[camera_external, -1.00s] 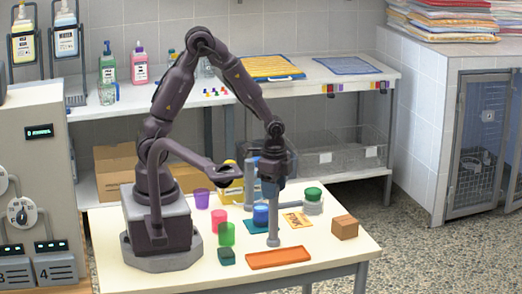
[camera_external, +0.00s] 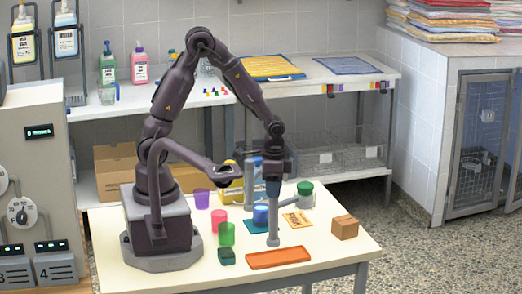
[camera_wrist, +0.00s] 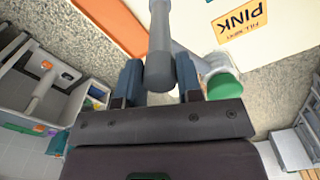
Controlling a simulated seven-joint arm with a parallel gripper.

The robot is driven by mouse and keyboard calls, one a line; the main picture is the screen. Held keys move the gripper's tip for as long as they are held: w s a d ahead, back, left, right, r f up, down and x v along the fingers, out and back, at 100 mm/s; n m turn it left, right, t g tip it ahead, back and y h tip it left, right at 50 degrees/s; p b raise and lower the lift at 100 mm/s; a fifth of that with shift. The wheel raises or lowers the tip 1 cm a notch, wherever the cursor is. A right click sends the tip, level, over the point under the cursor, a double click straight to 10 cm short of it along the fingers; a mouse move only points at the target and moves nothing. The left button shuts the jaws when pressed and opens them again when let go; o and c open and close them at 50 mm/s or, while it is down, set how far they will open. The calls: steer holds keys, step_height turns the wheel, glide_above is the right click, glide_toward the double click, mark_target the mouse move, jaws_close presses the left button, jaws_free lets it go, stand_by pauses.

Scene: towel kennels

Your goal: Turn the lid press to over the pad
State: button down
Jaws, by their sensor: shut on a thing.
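My gripper (camera_external: 272,188) is shut on a grey rounded bar (camera_external: 273,220) that reaches down in front of it to a wider grey foot. In the wrist view the bar (camera_wrist: 160,40) runs between my two fingers (camera_wrist: 158,78). A grey upright post (camera_external: 249,183) stands just left of my gripper. A green-topped, light grey piece (camera_external: 305,190) is right of my gripper; its green end (camera_wrist: 223,87) shows in the wrist view. How these grey parts join is hidden behind my gripper. A teal pad (camera_external: 254,229) lies left of the bar, with a blue cylinder (camera_external: 260,214) on it.
An orange tray (camera_external: 278,258) lies in front of the bar. A yellow PINK card (camera_external: 297,220) and brown box (camera_external: 344,227) lie to the right.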

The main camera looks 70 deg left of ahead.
steer(key=n, duration=1.3)
steer(key=shift+n, duration=0.4)
steer(key=shift+r, duration=0.1)
steer(key=c, duration=0.8)
jaws_free()
step_height(320, 180, up, 13)
steer(key=shift+f, duration=0.1)
